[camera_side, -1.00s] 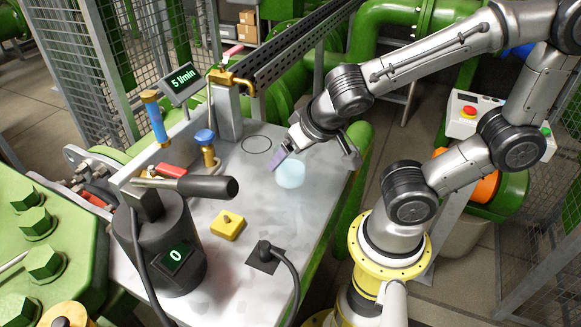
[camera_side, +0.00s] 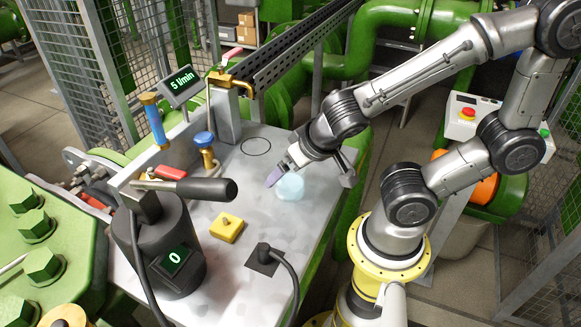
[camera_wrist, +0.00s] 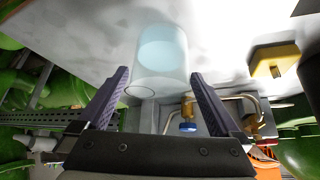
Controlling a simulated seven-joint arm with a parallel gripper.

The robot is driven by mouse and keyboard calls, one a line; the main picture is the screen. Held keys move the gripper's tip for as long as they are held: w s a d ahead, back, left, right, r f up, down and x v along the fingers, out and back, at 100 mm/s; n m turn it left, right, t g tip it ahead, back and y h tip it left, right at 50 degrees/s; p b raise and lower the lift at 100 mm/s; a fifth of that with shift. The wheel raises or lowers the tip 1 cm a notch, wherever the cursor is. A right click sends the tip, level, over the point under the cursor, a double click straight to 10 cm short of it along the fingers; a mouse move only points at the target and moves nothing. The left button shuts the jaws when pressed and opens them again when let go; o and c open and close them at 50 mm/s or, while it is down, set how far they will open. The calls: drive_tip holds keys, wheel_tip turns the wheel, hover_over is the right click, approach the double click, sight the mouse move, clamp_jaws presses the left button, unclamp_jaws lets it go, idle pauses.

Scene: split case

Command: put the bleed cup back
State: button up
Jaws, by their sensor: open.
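The bleed cup (camera_side: 290,187) is a pale blue, see-through cup standing upright on the grey plate (camera_side: 232,262). In the wrist view the cup (camera_wrist: 160,60) shows ahead of the fingertips, near the middle. My gripper (camera_side: 272,178) is low over the plate, its fingertips just beside the cup on the left. In the wrist view my gripper (camera_wrist: 158,78) is open, with its two purple-grey fingers spread apart. The cup appears beyond the gap between them; I cannot tell if they touch it. A thin black circle (camera_side: 256,146) is marked on the plate behind the cup, and it is empty.
A yellow block (camera_side: 227,227) and a black socket with a cable (camera_side: 264,259) are on the plate in front. A blue-capped brass valve (camera_side: 205,142) and a black pump with a lever (camera_side: 160,245) stand to the left. The display (camera_side: 182,86) reads 5 l/min.

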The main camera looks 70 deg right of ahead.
drive_tip(key=shift+r, duration=0.1)
drive_tip(key=shift+s+a+r, duration=0.1)
drive_tip(key=shift+r, duration=0.2)
drive_tip(key=s+r+n+y, duration=0.2)
drive_tip(key=s+r+n, duration=0.2)
drive_tip(key=r, duration=0.5)
drive_tip(key=shift+s+n+y, duration=0.3)
drive_tip(key=shift+s+n, duration=0.1)
drive_tip(key=shift+s, duration=0.8)
idle(0.9)
